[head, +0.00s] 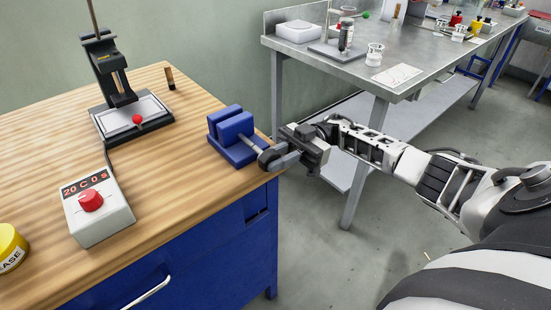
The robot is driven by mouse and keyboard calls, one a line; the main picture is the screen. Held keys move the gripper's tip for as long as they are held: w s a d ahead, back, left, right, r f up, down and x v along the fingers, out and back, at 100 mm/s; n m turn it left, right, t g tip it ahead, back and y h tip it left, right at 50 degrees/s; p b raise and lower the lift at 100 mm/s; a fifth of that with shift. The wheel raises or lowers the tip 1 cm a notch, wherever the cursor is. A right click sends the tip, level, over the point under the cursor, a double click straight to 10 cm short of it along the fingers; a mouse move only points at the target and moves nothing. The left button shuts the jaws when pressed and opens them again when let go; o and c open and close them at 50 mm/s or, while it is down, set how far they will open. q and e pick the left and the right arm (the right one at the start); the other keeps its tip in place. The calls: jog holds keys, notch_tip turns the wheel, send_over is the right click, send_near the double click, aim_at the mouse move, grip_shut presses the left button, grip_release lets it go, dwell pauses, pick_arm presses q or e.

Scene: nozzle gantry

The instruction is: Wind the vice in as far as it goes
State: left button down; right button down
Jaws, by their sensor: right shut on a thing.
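A blue vice (228,132) stands near the right edge of the wooden workbench. A light metal screw (251,145) comes out of its front jaw to a dark grey hub and handle (270,158) close to the bench edge. My right gripper (290,152) reaches in from the right and is shut on the vice handle. Its fingers partly hide the handle's end. The gap between the vice jaws is narrow in this view, and I cannot tell whether they touch. My left gripper is not in view.
A printer-like gantry (112,80) stands on a base plate at the bench's back. A control box (98,207) with a red knob and a yellow grease tin (10,247) are on the left. A metal table (400,55) with glassware stands behind my right arm.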

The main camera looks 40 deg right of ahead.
jog(key=shift+r, duration=0.1)
jog(key=c, duration=1.3)
grip_release()
pick_arm(q)
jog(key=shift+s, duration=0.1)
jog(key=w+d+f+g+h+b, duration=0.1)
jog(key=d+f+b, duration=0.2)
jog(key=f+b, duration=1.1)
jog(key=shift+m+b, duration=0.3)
jog(key=shift+b, duration=0.5)
pick_arm(e)
jog(key=d, duration=0.4)
jog(key=w+d+f, duration=0.1)
jog(key=d, duration=0.6)
jog(key=shift+w+d+f, duration=0.15)
jog(key=shift+d+f, duration=0.1)
jog(key=shift+d, duration=0.15)
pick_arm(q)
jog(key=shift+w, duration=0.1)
